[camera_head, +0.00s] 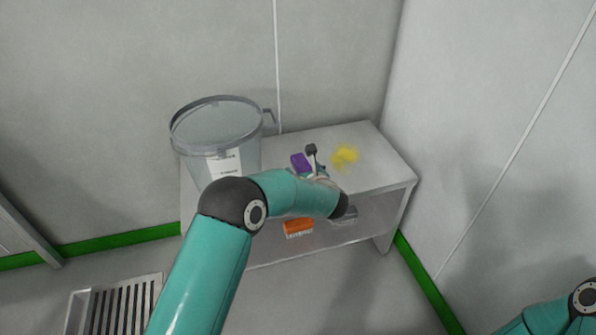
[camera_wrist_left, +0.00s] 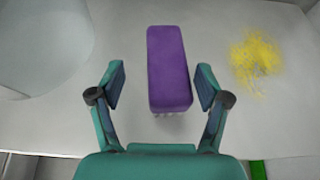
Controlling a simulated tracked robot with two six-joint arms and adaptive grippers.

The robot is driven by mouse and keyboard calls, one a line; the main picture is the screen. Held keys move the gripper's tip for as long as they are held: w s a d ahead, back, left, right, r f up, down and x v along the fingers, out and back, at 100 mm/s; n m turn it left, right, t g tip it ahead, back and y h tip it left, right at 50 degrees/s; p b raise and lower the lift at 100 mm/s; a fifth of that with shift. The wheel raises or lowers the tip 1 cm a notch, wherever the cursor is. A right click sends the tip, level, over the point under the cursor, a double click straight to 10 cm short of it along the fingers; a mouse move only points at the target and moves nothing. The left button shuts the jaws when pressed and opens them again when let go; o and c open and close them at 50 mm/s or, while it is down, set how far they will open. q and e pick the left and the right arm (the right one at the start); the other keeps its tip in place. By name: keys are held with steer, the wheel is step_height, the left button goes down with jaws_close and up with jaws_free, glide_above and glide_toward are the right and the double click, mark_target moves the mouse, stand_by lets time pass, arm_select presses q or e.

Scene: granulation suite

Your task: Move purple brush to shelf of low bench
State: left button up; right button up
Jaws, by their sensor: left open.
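The purple brush (camera_head: 300,162) lies on the top of the low bench (camera_head: 385,165), partly hidden by my left arm in the head view. In the left wrist view the purple brush (camera_wrist_left: 168,68) shows whole, bristles down, its near end between the fingers. My left gripper (camera_wrist_left: 160,88) is open, with one finger on each side of the brush and a gap on both sides. In the head view my left gripper (camera_head: 314,162) is mostly hidden behind its own wrist. The bench's lower shelf (camera_head: 325,233) shows below the top. My right gripper is out of view.
A clear bin (camera_head: 215,130) stands on the bench's left end. Yellow powder (camera_head: 344,157) is spilled right of the brush. A floor grate (camera_head: 115,305) is at lower left.

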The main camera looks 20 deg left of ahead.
mark_target(299, 166)
arm_select(q)
steer(key=x, duration=0.2)
steer(key=b+x, duration=0.1)
steer(key=shift+w+a+f, duration=0.15)
steer(key=shift+a+f, duration=0.05)
steer(key=shift+f, duration=0.15)
steer(key=shift+w+a+f+b, duration=0.1)
steer(key=shift+w+a+b, duration=0.25)
steer(key=shift+w, duration=0.2)
steer(key=shift+c, duration=0.3)
steer(key=c, duration=1.3)
